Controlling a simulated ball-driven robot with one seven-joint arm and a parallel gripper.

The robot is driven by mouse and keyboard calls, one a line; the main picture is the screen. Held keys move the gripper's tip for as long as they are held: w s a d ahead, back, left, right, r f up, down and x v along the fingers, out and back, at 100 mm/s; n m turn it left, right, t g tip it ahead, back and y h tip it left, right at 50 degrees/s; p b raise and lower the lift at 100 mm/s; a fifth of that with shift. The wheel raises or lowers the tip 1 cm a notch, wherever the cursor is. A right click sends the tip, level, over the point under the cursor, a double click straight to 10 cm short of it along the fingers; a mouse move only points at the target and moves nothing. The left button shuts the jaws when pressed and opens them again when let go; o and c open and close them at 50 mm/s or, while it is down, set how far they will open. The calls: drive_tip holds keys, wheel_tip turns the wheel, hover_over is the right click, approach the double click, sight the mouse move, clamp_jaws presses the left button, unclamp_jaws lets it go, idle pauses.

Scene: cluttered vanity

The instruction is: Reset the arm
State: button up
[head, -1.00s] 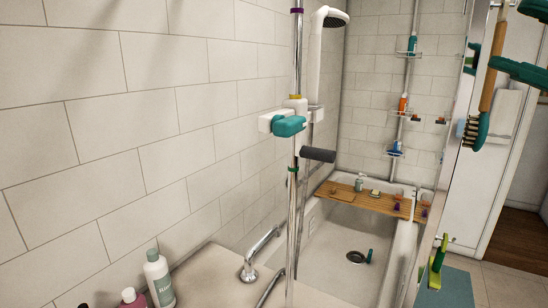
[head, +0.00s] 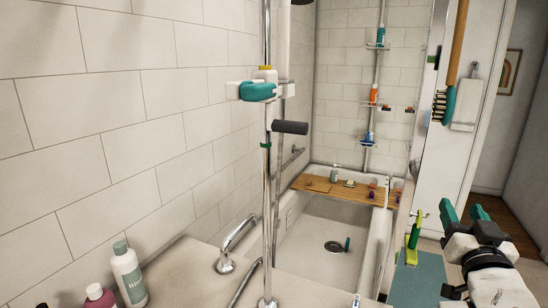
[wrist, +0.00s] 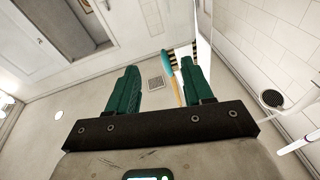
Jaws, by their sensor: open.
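My gripper (head: 464,213) is at the right side of the head view, its two green fingers pointing up and away from me. In the wrist view the fingers (wrist: 163,90) stand wide apart with nothing between them, so the gripper is open and empty. It is in free air to the right of the tub and clear of the things around it. The wooden-handled brush with teal and dark bristles (head: 452,82) hangs above it in the head view.
A bathtub (head: 310,240) with a wooden board (head: 340,189) across it lies left of my gripper. A chrome pole (head: 267,190) with a teal item (head: 257,91) stands in front. Bottles (head: 129,273) stand at lower left. A green squeegee-like item (head: 413,240) is close beside my gripper.

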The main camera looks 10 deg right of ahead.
drive_tip(key=s+a+f+n+g+y+b, duration=0.1)
drive_tip(key=s+a+f+g+y, duration=0.15)
drive_tip(key=f, duration=0.65)
drive_tip(key=s+a+f+g+y, duration=0.1)
drive_tip(key=s+a+f+g, duration=0.2)
drive_tip(key=f, duration=0.6)
drive_tip(key=s+a+f+n+g+y+b, duration=0.1)
drive_tip(key=s+a+f+g+y, duration=0.15)
drive_tip(key=f, duration=0.65)
drive_tip(key=s+a+f+n+g+y+b, duration=0.1)
drive_tip(key=s+a+f+g, duration=0.3)
drive_tip(key=s+f, duration=0.4)
drive_tip(key=s+a+f+n+g+y, duration=0.2)
drive_tip(key=s+f, duration=0.6)
drive_tip(key=s, duration=0.6)
drive_tip(key=a+n+g, duration=0.1)
drive_tip(key=a+g, duration=0.1)
drive_tip(key=shift+s+a+f+g+b, duration=0.2)
drive_tip(key=shift+a+g+b, duration=0.05)
drive_tip(key=shift+g+b, duration=0.15)
